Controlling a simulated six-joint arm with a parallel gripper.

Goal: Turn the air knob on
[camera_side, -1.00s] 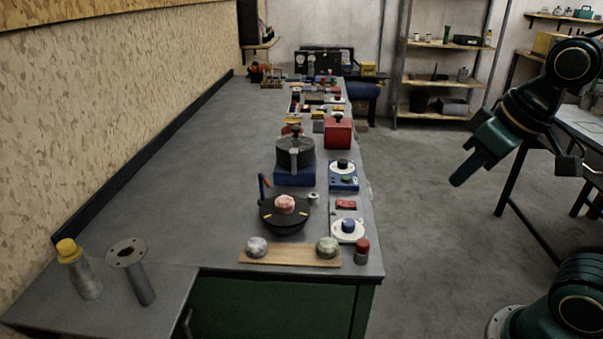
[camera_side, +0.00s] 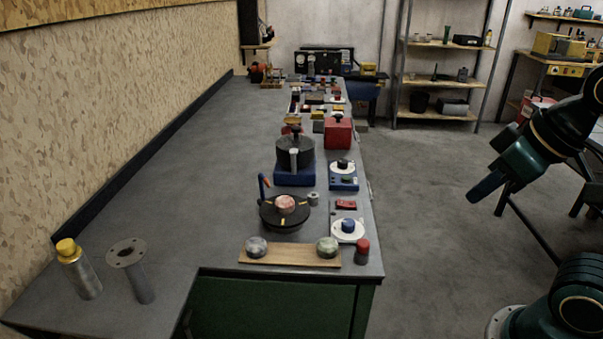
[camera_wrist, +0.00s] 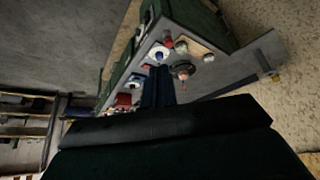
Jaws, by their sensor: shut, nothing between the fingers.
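A blue knob (camera_side: 348,226) sits on a white round dial (camera_side: 348,237) on a grey panel with a red switch (camera_side: 346,205), near the counter's front right corner. Behind it, a black knob (camera_side: 343,163) sits on a white dial on a blue panel (camera_side: 344,183). No label is readable, so I cannot tell which is the air knob. My gripper (camera_side: 470,198) is shut and empty, well right of the counter over the floor, touching nothing. In the wrist view, its fingers (camera_wrist: 158,88) point toward the counter, with the blue knob (camera_wrist: 159,56) beyond them.
A wooden strip with two round knobs (camera_side: 291,256), a red-topped cylinder (camera_side: 362,252), a black turntable (camera_side: 284,213) and a black pot-like device (camera_side: 294,152) crowd the counter's right side. A red box (camera_side: 338,133) stands behind. The counter's left side (camera_side: 180,180) is mostly clear.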

